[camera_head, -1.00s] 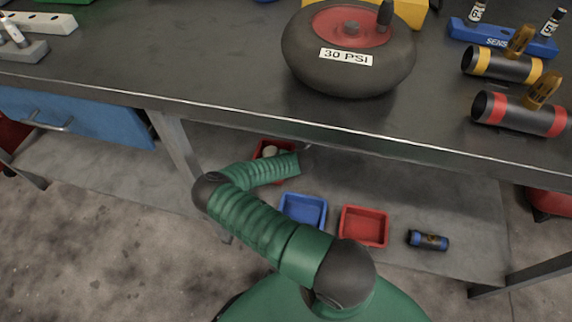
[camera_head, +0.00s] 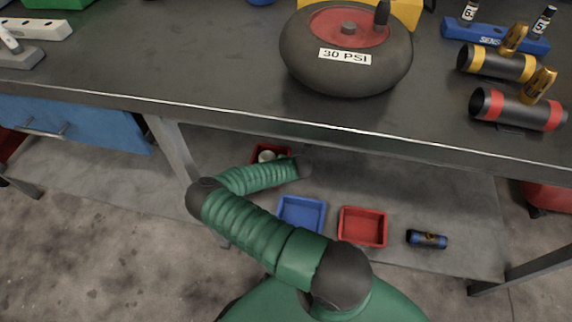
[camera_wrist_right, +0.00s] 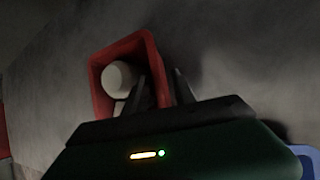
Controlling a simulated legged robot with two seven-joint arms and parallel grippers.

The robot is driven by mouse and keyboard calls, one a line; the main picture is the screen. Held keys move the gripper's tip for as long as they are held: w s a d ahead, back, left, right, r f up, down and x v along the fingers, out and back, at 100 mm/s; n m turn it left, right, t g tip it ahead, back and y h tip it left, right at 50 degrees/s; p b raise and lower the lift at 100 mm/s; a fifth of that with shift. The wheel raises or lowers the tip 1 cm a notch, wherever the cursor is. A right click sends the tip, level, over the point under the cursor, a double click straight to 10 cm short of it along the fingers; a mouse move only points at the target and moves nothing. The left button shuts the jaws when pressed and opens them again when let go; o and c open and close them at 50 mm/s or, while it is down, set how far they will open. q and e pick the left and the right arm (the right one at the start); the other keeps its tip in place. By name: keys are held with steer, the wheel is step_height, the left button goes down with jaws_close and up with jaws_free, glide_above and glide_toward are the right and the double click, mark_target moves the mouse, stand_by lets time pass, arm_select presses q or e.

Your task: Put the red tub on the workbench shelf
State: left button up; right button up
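A red tub (camera_head: 256,154) with a pale round item in it is partly hidden behind my right arm, under the bench top in the head view. In the right wrist view the red tub (camera_wrist_right: 103,85) holds a white cylinder (camera_wrist_right: 119,80). My right gripper (camera_wrist_right: 160,76) has its dark fingers apart, one on each side of the tub's right wall; a narrow gap shows beside the outer finger. The workbench shelf (camera_head: 450,205) is the grey lower board. My left gripper is not in view.
A blue tray (camera_head: 302,214), an empty red tray (camera_head: 362,227) and a blue-banded cylinder (camera_head: 427,239) sit on the shelf. The bench top above carries a wheel (camera_head: 345,75) and banded cylinders (camera_head: 517,110). A bench leg (camera_head: 180,155) stands left of the tub.

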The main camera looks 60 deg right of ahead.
steer(key=p+v, duration=0.4)
steer(key=v, duration=0.6)
steer(key=shift+f, duration=0.1)
